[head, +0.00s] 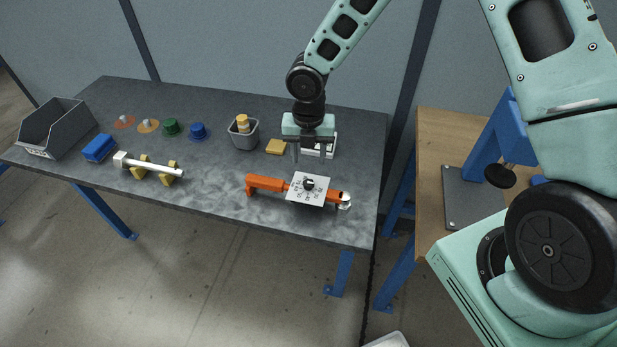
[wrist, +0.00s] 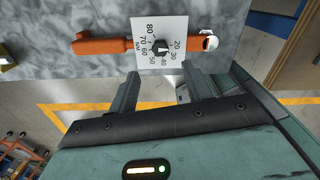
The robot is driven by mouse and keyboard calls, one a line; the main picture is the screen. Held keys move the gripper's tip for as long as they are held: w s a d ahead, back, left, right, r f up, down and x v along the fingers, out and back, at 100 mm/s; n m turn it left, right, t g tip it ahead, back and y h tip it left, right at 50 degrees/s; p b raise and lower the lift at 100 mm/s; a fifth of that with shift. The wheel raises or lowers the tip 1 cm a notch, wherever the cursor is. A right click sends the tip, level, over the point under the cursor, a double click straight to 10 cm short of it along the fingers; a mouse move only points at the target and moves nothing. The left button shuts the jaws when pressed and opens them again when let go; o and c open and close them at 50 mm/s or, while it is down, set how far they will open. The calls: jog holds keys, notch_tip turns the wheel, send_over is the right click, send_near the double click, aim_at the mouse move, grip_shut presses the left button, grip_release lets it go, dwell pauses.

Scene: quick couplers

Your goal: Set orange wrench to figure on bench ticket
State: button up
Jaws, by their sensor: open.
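The orange wrench (head: 262,183) lies near the bench's front edge, with a white dial plate (head: 301,197) on it and a round silver head at its right end. In the wrist view the wrench (wrist: 100,46) carries the plate (wrist: 172,25), printed 20 to 80 and NM around a black knob (wrist: 160,46). I cannot tell for sure which figure the knob points at. My gripper (head: 309,158) is open and empty, behind and above the dial. Its fingers (wrist: 161,76) are apart from the knob. A white item (head: 331,149) behind my gripper is partly hidden; no writing is readable.
The grey bench (head: 215,205) also holds a yellow block (head: 276,147), a grey cup (head: 244,140) with yellow pieces, coloured couplers (head: 171,127), a silver bar on yellow supports (head: 150,168), a blue block (head: 99,148) and a grey bin (head: 58,128). A wooden table (head: 440,130) stands right.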

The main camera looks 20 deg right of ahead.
aim_at(308, 182)
notch_tip(308, 182, down, 10)
jog(key=shift+r+p, duration=0.2)
jog(key=shift+p, duration=0.4)
jog(key=c, duration=1)
